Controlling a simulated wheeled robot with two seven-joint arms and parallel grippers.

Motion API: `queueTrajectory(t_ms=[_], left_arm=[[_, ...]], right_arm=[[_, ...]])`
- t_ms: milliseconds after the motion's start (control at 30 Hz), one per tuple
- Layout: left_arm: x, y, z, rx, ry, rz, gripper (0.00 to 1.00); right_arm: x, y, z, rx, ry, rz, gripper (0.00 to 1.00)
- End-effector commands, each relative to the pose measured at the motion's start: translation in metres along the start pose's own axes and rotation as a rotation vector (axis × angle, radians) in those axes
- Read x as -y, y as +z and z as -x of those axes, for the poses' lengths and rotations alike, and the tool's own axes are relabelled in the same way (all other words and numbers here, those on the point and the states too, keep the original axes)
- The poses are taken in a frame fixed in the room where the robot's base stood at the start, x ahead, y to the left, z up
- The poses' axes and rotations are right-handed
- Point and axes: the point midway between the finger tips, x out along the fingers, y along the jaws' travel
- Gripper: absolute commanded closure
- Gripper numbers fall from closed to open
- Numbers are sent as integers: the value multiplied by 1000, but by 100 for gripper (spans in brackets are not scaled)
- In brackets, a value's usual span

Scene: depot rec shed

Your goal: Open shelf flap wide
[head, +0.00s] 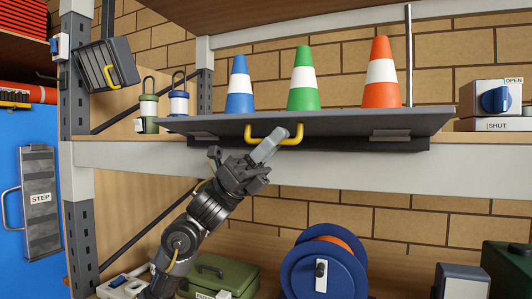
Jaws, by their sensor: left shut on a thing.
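The shelf flap (345,122) is a wide dark grey panel on the shelf's front edge. It leans out at a slant, with its handle face toward me and a hinge plate near each end. A yellow bar handle (252,135) is at its middle. The fingers hide some of the bar. My right gripper is not in view.
Two lanterns (179,100) are at left, a switch box (495,98) at right. A blue reel (322,268) and green case (220,273) sit below.

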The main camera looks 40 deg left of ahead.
Motion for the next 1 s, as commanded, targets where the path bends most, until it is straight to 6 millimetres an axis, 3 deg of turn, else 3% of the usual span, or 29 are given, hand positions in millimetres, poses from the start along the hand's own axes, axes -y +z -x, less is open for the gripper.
queueTrajectory(t_ms=[367, 400, 467, 1000], left_arm=[[2, 6, -2, 5, 0, -5, 100], [2, 6, -2, 5, 0, -5, 88], [2, 6, -2, 5, 0, -6, 80], [1, 5, -1, 3, 1, -4, 80]], right_arm=[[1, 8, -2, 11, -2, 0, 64], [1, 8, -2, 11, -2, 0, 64], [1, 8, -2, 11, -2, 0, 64], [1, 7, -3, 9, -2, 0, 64]])
